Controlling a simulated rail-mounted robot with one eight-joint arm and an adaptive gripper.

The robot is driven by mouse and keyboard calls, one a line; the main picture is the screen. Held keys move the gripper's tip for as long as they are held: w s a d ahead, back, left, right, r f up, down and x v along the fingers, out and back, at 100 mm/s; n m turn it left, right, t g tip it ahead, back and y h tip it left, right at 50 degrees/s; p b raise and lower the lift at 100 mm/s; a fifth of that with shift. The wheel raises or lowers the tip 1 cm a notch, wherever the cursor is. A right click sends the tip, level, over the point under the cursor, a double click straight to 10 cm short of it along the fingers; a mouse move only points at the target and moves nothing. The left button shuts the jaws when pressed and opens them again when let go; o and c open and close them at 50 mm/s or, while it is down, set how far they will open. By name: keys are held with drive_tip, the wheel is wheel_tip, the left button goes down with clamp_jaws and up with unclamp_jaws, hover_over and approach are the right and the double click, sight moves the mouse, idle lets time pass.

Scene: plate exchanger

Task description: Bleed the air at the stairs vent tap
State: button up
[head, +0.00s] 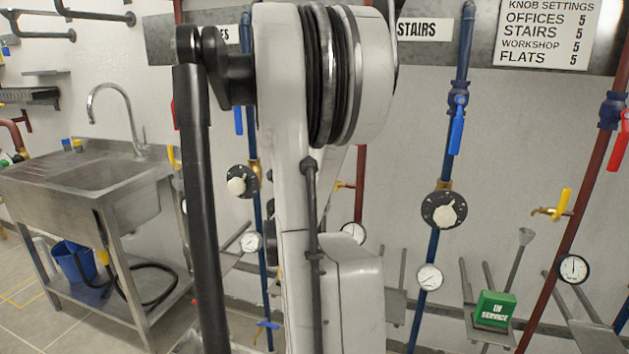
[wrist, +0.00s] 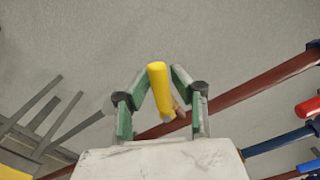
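In the wrist view, a yellow tap handle (wrist: 159,90) stands between the fingers of my gripper (wrist: 160,76). The fingers have green sides and are spread, with small gaps at the handle. The handle joins a brass tap body (wrist: 179,114) in front of a red pipe (wrist: 262,84). In the head view my arm hides my gripper. A STAIRS sign (head: 417,29) hangs right of the arm. A brass tap part (head: 345,185) shows beside the arm on a red pipe (head: 361,165); its handle is hidden. I cannot tell for certain that this is the same tap.
Another yellow-handled tap (head: 562,205) sits on the right red pipe. A green IN SERVICE block (head: 495,309) stands low right. A steel sink (head: 90,190) is at left.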

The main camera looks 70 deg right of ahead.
drive_tip(key=shift+o, duration=1.1)
drive_tip(key=a, duration=1.2)
drive_tip(key=shift+s, duration=0.35)
